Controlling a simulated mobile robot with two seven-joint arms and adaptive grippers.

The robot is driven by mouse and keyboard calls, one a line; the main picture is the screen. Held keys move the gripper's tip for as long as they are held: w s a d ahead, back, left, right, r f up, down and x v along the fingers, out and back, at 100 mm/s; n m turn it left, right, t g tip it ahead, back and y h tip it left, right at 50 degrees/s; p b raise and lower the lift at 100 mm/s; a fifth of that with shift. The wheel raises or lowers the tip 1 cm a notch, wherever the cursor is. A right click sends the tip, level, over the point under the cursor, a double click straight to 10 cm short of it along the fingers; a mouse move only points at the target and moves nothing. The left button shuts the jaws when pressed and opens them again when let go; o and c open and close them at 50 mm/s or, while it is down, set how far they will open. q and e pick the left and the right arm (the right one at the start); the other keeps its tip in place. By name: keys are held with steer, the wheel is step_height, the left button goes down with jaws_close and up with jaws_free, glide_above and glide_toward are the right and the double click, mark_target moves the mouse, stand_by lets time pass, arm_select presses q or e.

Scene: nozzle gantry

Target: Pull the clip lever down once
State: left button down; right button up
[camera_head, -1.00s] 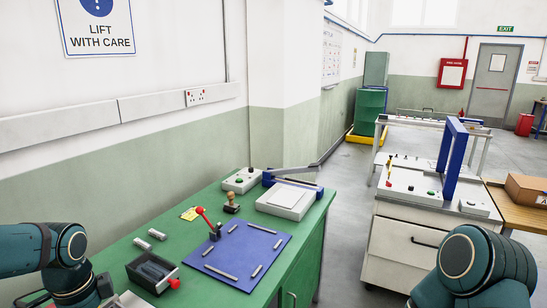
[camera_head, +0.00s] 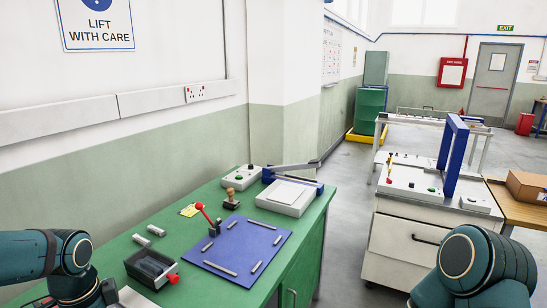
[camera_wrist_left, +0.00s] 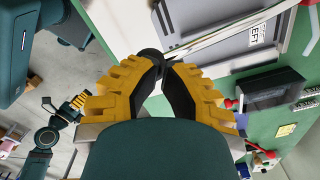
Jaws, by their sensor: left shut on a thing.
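In the left wrist view, my left gripper (camera_wrist_left: 163,64) has its two yellow-backed black fingers closed together on a dark knob-like handle (camera_wrist_left: 149,55). A long thin metal bar, which looks like the clip lever (camera_wrist_left: 215,34), runs from there to the upper right over a pale panel. The fingertips partly hide the handle.
The green bench (camera_head: 165,232) carries a dark tray (camera_head: 150,267) with a red knob, a blue mat (camera_head: 255,236) with metal strips, and a red-knobbed lever (camera_head: 203,211). A white pad with a blue-ended arm (camera_head: 288,198) stands farther back.

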arm_select(q)
steer(key=shift+f, duration=0.1)
stand_by(0.3)
steer(key=shift+s+d+f+b, duration=0.1)
steer(key=shift+d+f+b, duration=0.1)
steer(key=shift+f+b, duration=0.45)
steer(key=shift+s+d+f+b, duration=0.1)
steer(key=shift+d+f+b, duration=0.2)
steer(key=shift+f, duration=0.5)
steer(key=shift+a+f, duration=0.1)
